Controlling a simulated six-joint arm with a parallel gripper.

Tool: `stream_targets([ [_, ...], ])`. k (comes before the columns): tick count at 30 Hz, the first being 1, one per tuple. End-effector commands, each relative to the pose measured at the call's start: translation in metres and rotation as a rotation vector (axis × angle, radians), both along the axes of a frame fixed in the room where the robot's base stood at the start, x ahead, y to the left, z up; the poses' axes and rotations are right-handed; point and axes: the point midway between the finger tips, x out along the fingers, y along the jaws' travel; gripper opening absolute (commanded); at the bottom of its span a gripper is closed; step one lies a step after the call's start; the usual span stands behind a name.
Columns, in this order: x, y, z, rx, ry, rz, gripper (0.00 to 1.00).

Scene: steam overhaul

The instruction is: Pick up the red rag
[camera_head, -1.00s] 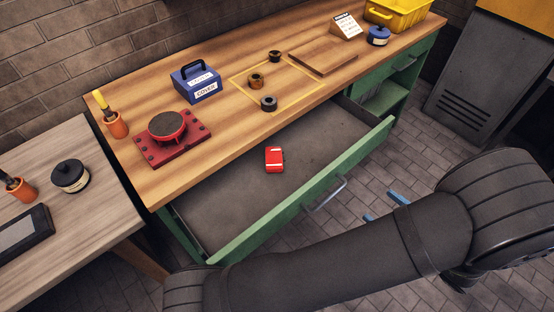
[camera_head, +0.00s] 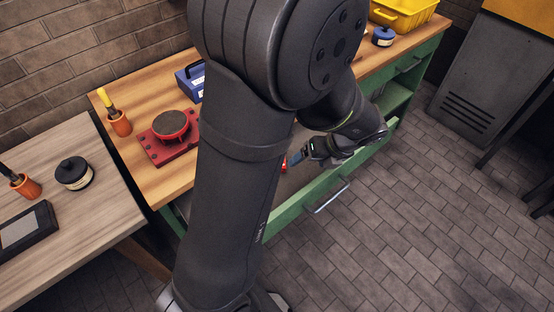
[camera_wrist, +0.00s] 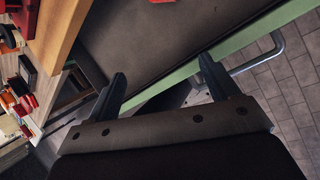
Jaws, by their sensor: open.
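A small red rag lies on the floor of the open green drawer (camera_head: 290,213). In the head view only a sliver of the rag (camera_head: 284,165) shows beside my gripper (camera_head: 299,158); my arm covers the rest. In the wrist view a bit of the red rag (camera_wrist: 162,2) shows at the top edge, over the grey drawer floor (camera_wrist: 150,45). My gripper (camera_wrist: 162,70) is open and empty, with its fingers apart over the drawer near its green front. The rag is beyond the fingertips, not between them.
The wooden workbench (camera_head: 140,92) stands behind and above the drawer. It holds a red stand (camera_head: 168,148), a blue box (camera_head: 190,80) and a yellow bin (camera_head: 405,18). The drawer handle (camera_head: 325,198) sticks out over the tiled floor. My arm hides the bench's middle.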

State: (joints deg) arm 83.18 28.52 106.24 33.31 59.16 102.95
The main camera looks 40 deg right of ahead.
Motion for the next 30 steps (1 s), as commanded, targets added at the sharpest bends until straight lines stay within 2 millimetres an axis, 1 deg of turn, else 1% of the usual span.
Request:
stream_targets([
  [1,0.015,0.005,0.004,-0.036,0.051,-0.013,0.8],
  [6,0.051,0.012,0.015,-0.167,0.165,-0.115,0.8],
  [12,0.084,0.02,0.031,-0.293,0.18,-0.205,0.8],
  [17,0.106,0.027,0.045,-0.368,0.154,-0.258,0.8],
  [19,0.103,0.026,0.027,-0.358,0.16,-0.266,0.8],
  [24,0.103,0.025,0.001,-0.357,0.159,-0.265,0.8],
  [30,0.105,0.024,-0.013,-0.359,0.159,-0.264,0.8],
])
